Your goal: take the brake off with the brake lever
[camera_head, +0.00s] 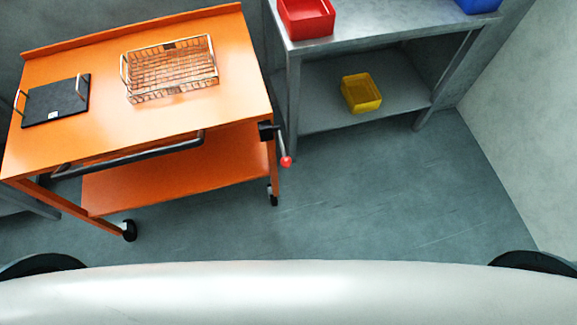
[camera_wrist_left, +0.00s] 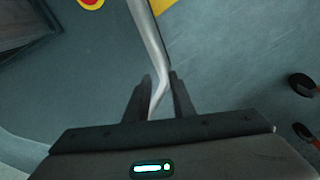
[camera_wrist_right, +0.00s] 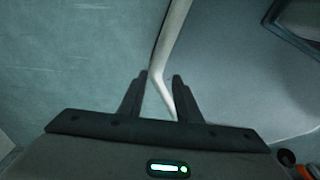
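The brake lever (camera_head: 279,145) sticks out and down from a black block (camera_head: 266,131) at the right front corner of the orange cart (camera_head: 106,128). Its red knob (camera_head: 286,161) hangs outside the cart's right front leg. Neither gripper shows in the head view, so both are away from the lever there. In the left wrist view my left gripper (camera_wrist_left: 159,82) has its fingers apart. In the right wrist view my right gripper (camera_wrist_right: 160,78) also has its fingers apart. A pale curved edge shows between the fingers in both wrist views; I see no held object.
A wire basket (camera_head: 170,72) and a black tray (camera_head: 57,100) stand on the cart, which has a dark front handle (camera_head: 130,157) and casters (camera_head: 129,230). A grey shelf table (camera_head: 365,36) at right holds red (camera_head: 306,18), yellow (camera_head: 361,93) and blue (camera_head: 478,4) bins. Floor (camera_head: 400,195) in front is clear.

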